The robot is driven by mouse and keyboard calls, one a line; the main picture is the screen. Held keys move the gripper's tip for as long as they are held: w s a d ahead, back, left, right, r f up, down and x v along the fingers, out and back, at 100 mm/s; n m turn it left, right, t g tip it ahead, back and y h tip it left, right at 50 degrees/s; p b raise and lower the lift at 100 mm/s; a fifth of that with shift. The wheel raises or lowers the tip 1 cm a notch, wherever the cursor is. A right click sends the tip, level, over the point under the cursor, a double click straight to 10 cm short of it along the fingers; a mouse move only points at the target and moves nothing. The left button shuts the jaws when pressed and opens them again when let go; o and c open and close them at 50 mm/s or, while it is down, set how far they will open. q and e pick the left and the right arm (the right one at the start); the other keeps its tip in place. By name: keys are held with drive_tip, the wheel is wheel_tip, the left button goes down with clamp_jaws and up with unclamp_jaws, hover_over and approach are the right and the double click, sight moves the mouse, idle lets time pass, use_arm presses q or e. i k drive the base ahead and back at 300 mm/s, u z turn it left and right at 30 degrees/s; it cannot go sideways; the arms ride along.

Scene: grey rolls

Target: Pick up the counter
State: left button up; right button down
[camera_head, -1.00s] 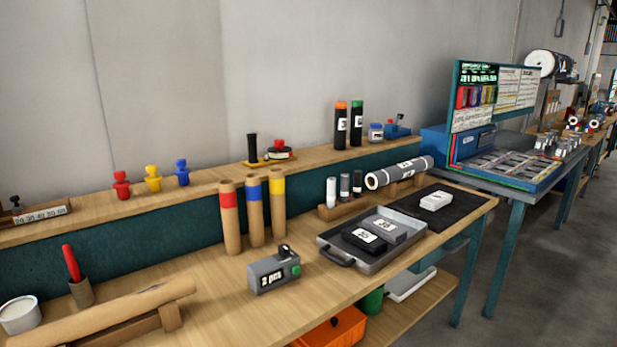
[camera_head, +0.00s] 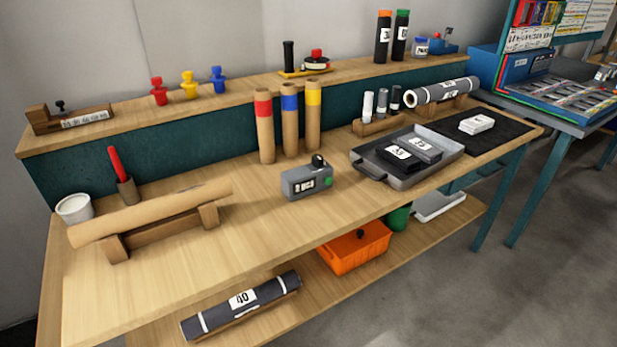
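The counter (camera_head: 306,182) appears to be the small grey box with a white display, a black knob on top and a green button at its right end. It stands upright on the wooden workbench (camera_head: 255,235), near the middle of the top. The writing on its display is too small to read surely. Nothing touches it. Neither of my grippers is in view.
Behind the counter stand three cardboard tubes with red (camera_head: 264,125), blue (camera_head: 290,118) and yellow (camera_head: 313,115) bands.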

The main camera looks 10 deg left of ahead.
sight(302, 181)
drive_tip(key=z, duration=1.65)
drive_tip(key=i, duration=1.1)
drive_tip(key=u, duration=3.35)
